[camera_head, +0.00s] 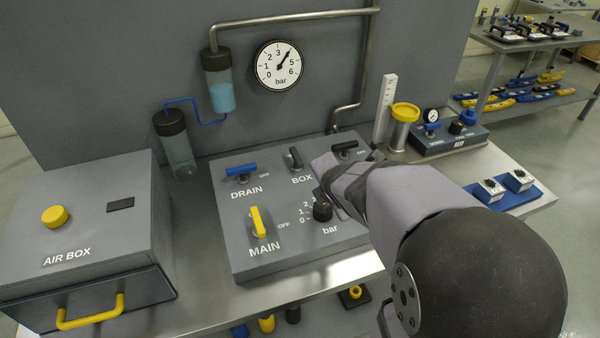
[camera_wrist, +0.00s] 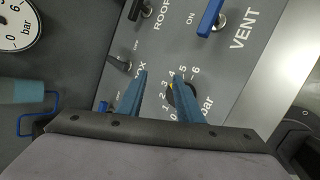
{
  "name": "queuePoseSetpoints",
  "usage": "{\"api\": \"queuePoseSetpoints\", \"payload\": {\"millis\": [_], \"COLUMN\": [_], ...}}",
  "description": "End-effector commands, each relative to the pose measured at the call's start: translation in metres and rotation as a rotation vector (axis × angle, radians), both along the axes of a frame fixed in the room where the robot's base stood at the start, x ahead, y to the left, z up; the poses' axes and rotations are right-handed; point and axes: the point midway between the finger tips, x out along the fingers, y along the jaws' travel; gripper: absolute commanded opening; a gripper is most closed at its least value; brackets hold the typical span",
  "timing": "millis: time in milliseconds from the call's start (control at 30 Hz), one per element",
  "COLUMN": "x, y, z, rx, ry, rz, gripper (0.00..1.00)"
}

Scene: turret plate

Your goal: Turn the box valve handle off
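The box valve handle (camera_head: 294,157) is a small black lever on the grey panel, above the BOX label. It runs up and down in the head view, with the OFF mark to its right, so it does not point at OFF. In the wrist view the same black handle (camera_wrist: 119,64) lies left of the fingertips, beside the partly covered BOX label. My gripper (camera_wrist: 160,77) is open and empty, its two blue fingers apart over the panel. The black bar knob (camera_wrist: 186,95) is partly behind the right finger. In the head view my arm hides the panel's right side.
A blue DRAIN handle (camera_head: 241,170), a yellow MAIN handle (camera_head: 258,222) and a black ROOF handle (camera_wrist: 134,9) surround the box valve. A blue VENT handle (camera_wrist: 210,18) is farther right. The grey air box (camera_head: 85,210) stands left and the gauge (camera_head: 279,65) hangs behind.

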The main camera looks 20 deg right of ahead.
Motion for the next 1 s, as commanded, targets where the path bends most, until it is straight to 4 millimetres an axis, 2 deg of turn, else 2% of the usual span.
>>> {"api": "queuePoseSetpoints", "payload": {"millis": [33,167,300,500,700,1000], "x": [0.01,0.039,0.065,0.085,0.09,0.099], "y": [-0.004,-0.008,-0.002,0.01,0.015,0.016], "z": [-0.009,-0.01,-0.014,-0.015,-0.013,-0.016], "rx": [-0.087,-0.356,-0.638,-0.883,-0.968,-0.97], "ry": [-0.022,-0.078,-0.139,-0.202,-0.224,-0.224], "rz": [0.093,0.369,0.63,0.835,0.901,0.905], "gripper": [0.33,0.33,0.33,0.33,0.33,0.33]}}
